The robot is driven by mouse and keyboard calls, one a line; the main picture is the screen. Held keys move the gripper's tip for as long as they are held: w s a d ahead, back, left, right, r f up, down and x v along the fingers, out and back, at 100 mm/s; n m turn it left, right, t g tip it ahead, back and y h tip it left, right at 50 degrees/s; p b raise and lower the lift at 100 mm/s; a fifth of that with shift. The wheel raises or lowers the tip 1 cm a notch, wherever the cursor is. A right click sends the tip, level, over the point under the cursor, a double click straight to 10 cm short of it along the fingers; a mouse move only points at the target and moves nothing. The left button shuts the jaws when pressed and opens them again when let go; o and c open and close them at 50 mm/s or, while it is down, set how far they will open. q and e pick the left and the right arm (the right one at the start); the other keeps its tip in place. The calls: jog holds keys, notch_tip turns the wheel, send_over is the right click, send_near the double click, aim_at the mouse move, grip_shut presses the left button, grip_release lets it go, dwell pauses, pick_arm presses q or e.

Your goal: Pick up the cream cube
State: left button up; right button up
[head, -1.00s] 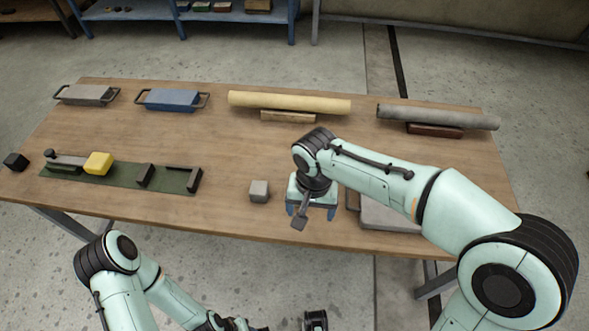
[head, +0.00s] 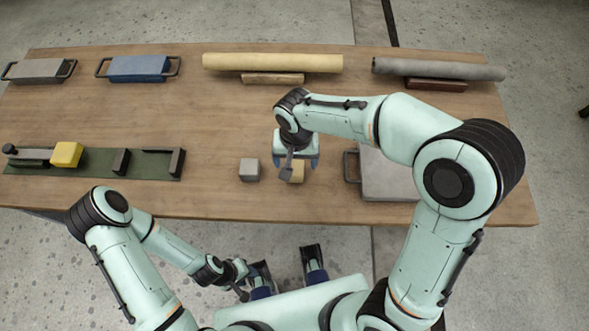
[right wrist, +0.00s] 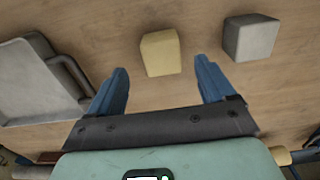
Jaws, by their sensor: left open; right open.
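The cream cube (head: 297,172) stands on the wooden table near its front edge, partly hidden behind my right gripper in the head view. My right gripper (head: 298,164) is open and points down over it. In the right wrist view the cream cube (right wrist: 160,53) shows whole, in line with the gap between the two blue fingers (right wrist: 160,75) and a little beyond their tips. Nothing is between the fingers. My left gripper (head: 244,282) is low in front of the table, away from the cube, and its fingers are hard to make out.
A grey cube (head: 249,170) stands close to the left of the cream cube. A grey handled tray (head: 385,178) lies to the right. A green mat (head: 148,166) with a yellow block (head: 66,155) is at the left. Two rolls (head: 272,63) (head: 440,69) lie at the back.

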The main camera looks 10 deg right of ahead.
aim_at(295, 168)
notch_tip(295, 168, down, 5)
jog(key=shift+w+a+f, duration=0.1)
jog(key=shift+f, duration=0.05)
jog(key=c, duration=1.1)
